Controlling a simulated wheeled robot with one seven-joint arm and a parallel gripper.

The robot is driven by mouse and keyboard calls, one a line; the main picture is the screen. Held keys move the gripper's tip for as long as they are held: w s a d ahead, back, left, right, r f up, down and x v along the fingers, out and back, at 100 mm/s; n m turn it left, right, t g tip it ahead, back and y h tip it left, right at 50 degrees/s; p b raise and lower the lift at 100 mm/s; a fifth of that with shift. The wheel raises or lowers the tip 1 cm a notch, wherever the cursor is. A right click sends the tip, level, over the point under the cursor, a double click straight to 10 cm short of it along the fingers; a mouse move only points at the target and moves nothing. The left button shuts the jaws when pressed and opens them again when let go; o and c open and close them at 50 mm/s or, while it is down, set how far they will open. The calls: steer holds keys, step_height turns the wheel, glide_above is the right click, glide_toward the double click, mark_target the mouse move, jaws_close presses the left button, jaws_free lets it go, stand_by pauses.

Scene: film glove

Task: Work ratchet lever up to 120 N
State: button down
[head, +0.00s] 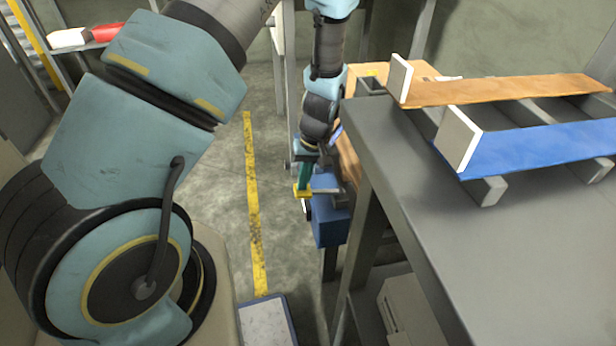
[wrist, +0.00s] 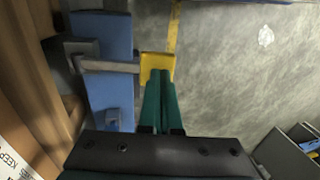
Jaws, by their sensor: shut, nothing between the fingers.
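The ratchet lever is a grey bar (wrist: 112,66) with a yellow grip (wrist: 157,66) at its end. It extends from a blue ratchet body (wrist: 105,35) in the wrist view. In the head view the yellow grip (head: 302,191) shows beside the blue body (head: 331,224), below my wrist. My gripper (wrist: 161,74) has two green fingers shut together, with nothing between them. Their tips are at the yellow grip's near edge; I cannot tell whether they touch it. The gripper also shows in the head view (head: 304,178). No force reading is legible.
A grey bench (head: 400,160) stands right of the lever, carrying an orange strip (head: 500,90) and a blue strip (head: 545,140) with white end blocks. A wooden edge (wrist: 35,75) runs along the wrist view's left. Open floor with a yellow line (head: 254,210) lies left.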

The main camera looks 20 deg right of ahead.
steer(key=shift+a+f, duration=0.3)
steer(key=shift+f, duration=0.3)
steer(key=shift+a+f, duration=0.3)
steer(key=shift+f, duration=0.3)
steer(key=shift+a+f, duration=0.1)
steer(key=shift+f, duration=0.1)
steer(key=shift+s+a+f, duration=0.1)
steer(key=shift+a, duration=0.1)
steer(key=shift+r, duration=0.4)
step_height(320, 180, up, 14)
steer(key=p, duration=0.3)
steer(key=shift+d, duration=0.25)
steer(key=shift+f, duration=0.1)
